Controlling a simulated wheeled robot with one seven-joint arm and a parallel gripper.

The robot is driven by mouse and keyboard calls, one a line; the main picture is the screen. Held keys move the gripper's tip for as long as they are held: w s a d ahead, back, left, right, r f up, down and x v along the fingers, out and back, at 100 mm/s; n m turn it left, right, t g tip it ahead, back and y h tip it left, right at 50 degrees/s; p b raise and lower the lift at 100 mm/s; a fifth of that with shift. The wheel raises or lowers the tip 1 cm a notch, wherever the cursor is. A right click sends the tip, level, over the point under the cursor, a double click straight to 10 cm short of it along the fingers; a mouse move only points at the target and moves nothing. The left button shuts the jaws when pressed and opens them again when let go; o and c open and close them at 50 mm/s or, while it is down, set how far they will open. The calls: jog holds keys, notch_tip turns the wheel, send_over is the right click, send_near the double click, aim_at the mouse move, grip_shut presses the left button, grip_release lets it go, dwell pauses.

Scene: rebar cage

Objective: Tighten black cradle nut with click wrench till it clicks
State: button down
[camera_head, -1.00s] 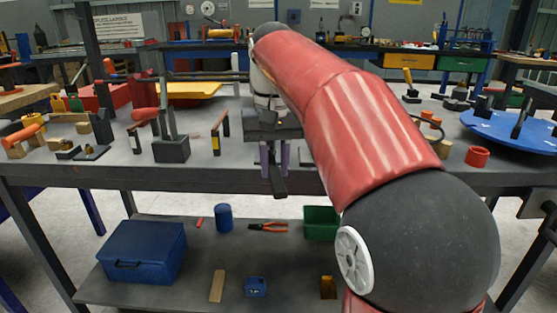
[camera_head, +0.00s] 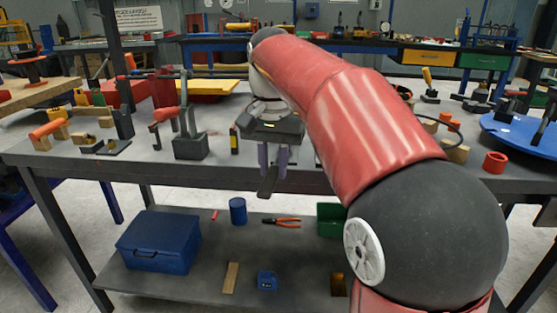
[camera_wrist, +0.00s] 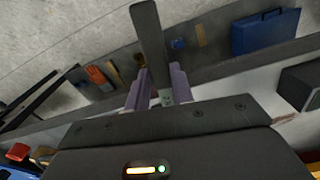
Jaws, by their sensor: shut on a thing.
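My gripper (camera_head: 273,160) hangs at the bench's front edge, its two purple fingers pointing down. It is shut on a dark, flat bar, probably the click wrench (camera_head: 268,181), whose lower end sticks out below the fingers. In the wrist view the bar (camera_wrist: 150,40) stands out from between the fingers (camera_wrist: 160,88) toward the top of the picture. The bar's other end is hidden by the gripper. I cannot make out the black cradle nut in either view. A dark block with an upright post (camera_head: 190,143) stands on the bench, left of my gripper.
The grey bench (camera_head: 160,168) carries orange-handled tools (camera_head: 50,129) at left and a blue disc (camera_head: 520,130) at right. A red ring (camera_head: 495,162) sits near its front right. The lower shelf holds a blue toolbox (camera_head: 160,242), a blue can (camera_head: 237,211) and pliers (camera_head: 282,222).

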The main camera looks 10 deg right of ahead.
jog(key=shift+w+a+m+p, duration=0.3)
jog(key=shift+a+m+p, duration=0.2)
jog(key=shift+m+p, duration=0.2)
jog(key=shift+r, duration=0.2)
jog(key=shift+r, duration=2.4)
